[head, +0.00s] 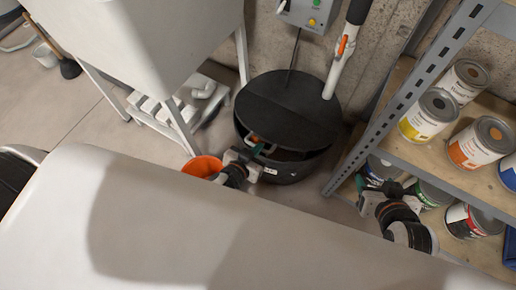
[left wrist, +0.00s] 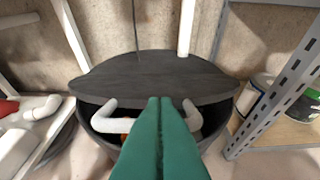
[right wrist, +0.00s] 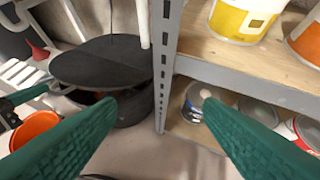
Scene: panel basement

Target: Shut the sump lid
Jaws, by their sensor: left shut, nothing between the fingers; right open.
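The black round sump (head: 290,170) stands on the floor by the wall. Its dark lid (head: 290,100) covers the back and middle; a dark gap shows below the lid's front edge. In the left wrist view the lid (left wrist: 150,72) spans the top of the sump, with a pale bent handle (left wrist: 112,122) at its front edge. My left gripper (head: 254,142) is shut and empty at the front of the sump, close to the handle; its green fingers (left wrist: 160,100) hide the handle's middle. My right gripper (head: 376,180) is open and empty, right of the sump before the shelf; the sump lid also shows in the right wrist view (right wrist: 100,60).
A metal shelf with paint cans (head: 478,140) stands close on the right. A white tub on legs (head: 140,40) stands on the left. An orange bucket (head: 202,166) is left of the sump. A white pipe (head: 340,65) rises at the sump's back right.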

